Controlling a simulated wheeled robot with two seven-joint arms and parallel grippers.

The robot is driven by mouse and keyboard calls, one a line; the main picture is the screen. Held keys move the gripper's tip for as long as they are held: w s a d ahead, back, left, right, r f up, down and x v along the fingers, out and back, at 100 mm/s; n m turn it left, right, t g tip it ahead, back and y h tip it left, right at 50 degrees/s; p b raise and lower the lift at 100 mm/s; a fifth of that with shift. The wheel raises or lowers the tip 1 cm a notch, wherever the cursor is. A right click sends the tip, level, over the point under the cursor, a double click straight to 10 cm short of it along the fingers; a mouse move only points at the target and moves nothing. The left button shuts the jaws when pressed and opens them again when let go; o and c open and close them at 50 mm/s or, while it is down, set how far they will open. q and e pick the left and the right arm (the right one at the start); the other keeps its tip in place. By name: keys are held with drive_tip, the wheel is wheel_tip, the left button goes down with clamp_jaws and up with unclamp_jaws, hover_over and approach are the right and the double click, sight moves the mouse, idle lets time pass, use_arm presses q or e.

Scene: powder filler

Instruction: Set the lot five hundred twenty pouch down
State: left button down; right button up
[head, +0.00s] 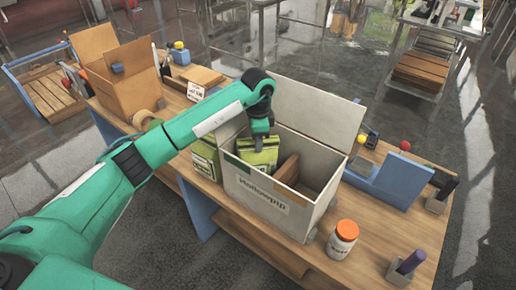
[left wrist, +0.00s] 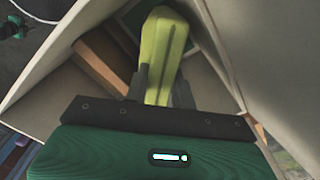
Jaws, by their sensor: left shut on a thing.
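A green pouch (head: 258,152) is held in my left gripper (head: 260,136) inside the open mouth of a white box labelled Mellowpip (head: 246,190). In the left wrist view the pouch (left wrist: 165,50) stands between the two fingers (left wrist: 160,90), which are shut on it. The box walls surround it there. The pouch's lower part is hidden, so I cannot tell whether it touches the box floor. A second green pouch (head: 205,158) stands on the table just left of the box. The lot number cannot be read on either. My right gripper is not in view.
A brown divider or block (head: 287,170) is inside the box, right of the pouch. The box's raised flap (head: 320,105) stands behind. A white jar with an orange lid (head: 342,240) is at the front right, a blue holder (head: 398,182) behind it. A cardboard box (head: 128,85) is far left.

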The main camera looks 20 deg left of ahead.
use_arm(q)
drive_tip(key=shift+f, duration=0.55)
drive_tip(key=f, duration=0.1)
drive_tip(key=s+f, duration=0.1)
drive_tip(key=f, duration=0.1)
drive_tip(key=shift+s+d+f+p, duration=0.15)
drive_tip(key=shift+f+p, duration=0.1)
drive_tip(key=shift+p, duration=0.15)
drive_tip(key=c, duration=1.5)
unclamp_jaws()
drive_tip(key=shift+f, duration=0.15)
drive_tip(key=o, duration=0.7)
drive_tip(key=shift+w+f, duration=0.45)
drive_tip(key=shift+w, duration=0.15)
drive_tip(key=shift+o, duration=1.4)
drive_tip(key=shift+w, duration=0.2)
drive_tip(key=b, duration=0.3)
approach(257, 155)
drive_tip(key=shift+w, duration=1.1)
drive_tip(key=shift+r, duration=0.75)
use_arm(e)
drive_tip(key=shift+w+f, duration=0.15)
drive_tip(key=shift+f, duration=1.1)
